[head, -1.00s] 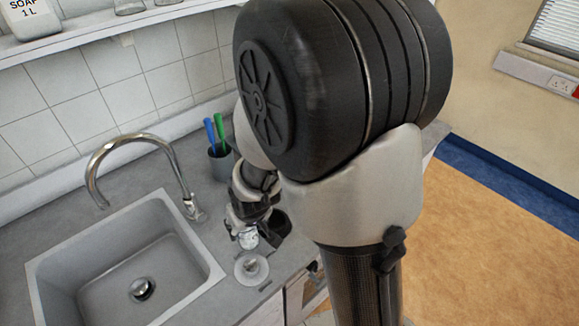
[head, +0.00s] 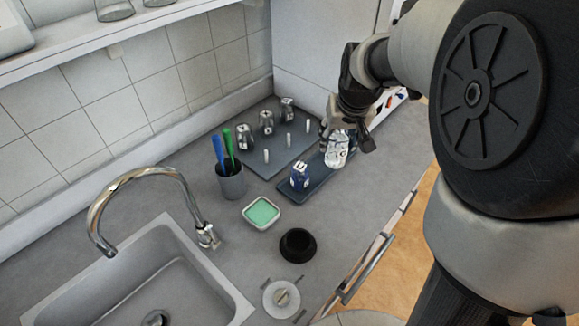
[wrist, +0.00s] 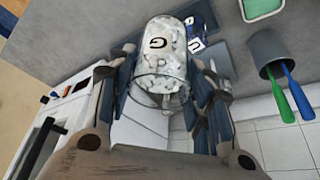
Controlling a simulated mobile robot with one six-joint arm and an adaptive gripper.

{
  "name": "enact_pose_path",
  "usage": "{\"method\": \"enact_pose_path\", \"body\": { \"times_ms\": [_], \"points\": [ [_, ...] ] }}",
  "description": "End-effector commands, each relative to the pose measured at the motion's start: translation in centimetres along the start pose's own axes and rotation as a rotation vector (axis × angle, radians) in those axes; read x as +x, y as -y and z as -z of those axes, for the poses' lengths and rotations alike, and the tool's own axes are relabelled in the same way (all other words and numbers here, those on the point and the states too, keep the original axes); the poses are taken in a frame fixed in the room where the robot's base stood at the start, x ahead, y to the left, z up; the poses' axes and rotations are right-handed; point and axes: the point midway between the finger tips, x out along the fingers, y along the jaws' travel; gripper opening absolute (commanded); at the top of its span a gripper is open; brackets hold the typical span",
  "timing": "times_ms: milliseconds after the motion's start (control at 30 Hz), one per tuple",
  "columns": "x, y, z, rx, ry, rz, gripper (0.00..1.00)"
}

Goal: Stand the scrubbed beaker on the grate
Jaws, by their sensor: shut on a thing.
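My gripper (head: 352,118) is shut on a clear beaker (head: 338,150) covered in white foam. In the wrist view the beaker (wrist: 160,55) sits between the two fingers (wrist: 160,105) and carries a dark letter G. In the head view it is over the right end of a long dark tray (head: 287,198); I cannot tell whether it touches. A blue-marked beaker (head: 299,177) stands on the left part of that tray. No grate bars can be made out on the tray or on the dark board (head: 262,112) with white pegs behind it.
Several dark-marked beakers, one here (head: 266,122), stand on the peg board. A brush cup (head: 231,182), green sponge dish (head: 262,213), black ring-like bowl (head: 297,245) and round disc (head: 281,297) lie toward the sink (head: 240,305). The counter between them is clear.

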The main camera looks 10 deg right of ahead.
Motion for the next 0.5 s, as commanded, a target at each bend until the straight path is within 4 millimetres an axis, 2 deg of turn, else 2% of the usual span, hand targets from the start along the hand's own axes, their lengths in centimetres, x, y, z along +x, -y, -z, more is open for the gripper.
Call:
{"method": "enact_pose_path", "body": {
  "times_ms": [167,500],
  "points": [
    [3.4,-0.1,-1.5,0.002,0.006,-0.001,0.22],
    [11.7,-0.1,-5.0,0.001,0.005,0.000,0.22]
  ]
}}
